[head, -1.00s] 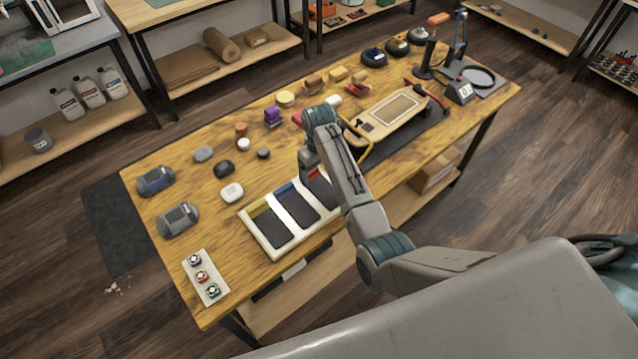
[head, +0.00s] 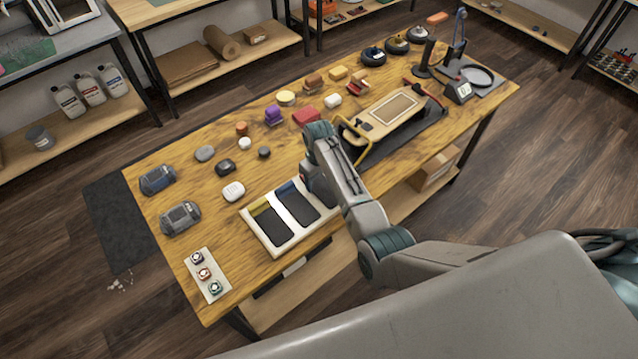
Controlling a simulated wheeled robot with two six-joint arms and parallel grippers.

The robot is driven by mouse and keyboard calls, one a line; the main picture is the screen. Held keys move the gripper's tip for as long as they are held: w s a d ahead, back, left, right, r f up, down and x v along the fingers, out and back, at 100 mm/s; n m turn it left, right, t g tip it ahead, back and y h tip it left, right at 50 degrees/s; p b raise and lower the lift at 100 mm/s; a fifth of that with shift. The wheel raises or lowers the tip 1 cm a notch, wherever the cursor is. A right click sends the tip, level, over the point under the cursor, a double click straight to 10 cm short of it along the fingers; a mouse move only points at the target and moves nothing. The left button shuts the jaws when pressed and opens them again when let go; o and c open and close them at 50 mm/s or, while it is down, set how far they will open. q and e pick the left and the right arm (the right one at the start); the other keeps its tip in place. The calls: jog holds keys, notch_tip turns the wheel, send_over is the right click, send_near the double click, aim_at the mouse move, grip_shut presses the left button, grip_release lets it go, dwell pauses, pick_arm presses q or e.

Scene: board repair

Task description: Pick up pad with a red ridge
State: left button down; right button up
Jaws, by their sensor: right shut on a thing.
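A white tray (head: 255,238) near the table's front edge holds dark pads side by side. The left pad (head: 273,228) has a yellow ridge, and the middle pad (head: 300,207) has a blue ridge. My right gripper (head: 306,184) points down at the tray's right slot and is shut on the pad there. A dark part of the pad with a red ridge (head: 324,195) shows beside the gripper. Its red ridge and the fingertips are hidden behind my gripper and wrist. I cannot tell whether the pad is clear of the tray. My left gripper is not in view.
A red block (head: 305,116) lies behind my right wrist. A board in a yellow-handled holder (head: 394,112) stands to the right. Several small stones and blocks lie left and behind. A white strip with small round parts (head: 207,275) lies at front left.

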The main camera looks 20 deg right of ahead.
aim_at(319, 183)
jog(key=shift+r, duration=0.15)
jog(key=shift+r, duration=0.2)
notch_tip(319, 183, up, 2)
jog(key=shift+w+r+b, duration=0.1)
jog(key=shift+r+b, duration=0.05)
jog(key=shift+b, duration=0.65)
jog(key=s+d+r+p, duration=0.1)
jog(key=s+d+r, duration=0.1)
jog(key=s, duration=0.5)
jog(key=s+d+r+p, duration=0.2)
jog(key=s+d+r, duration=0.1)
jog(key=s, duration=0.5)
jog(key=shift+s+r, duration=0.2)
jog(key=shift+r, duration=0.3)
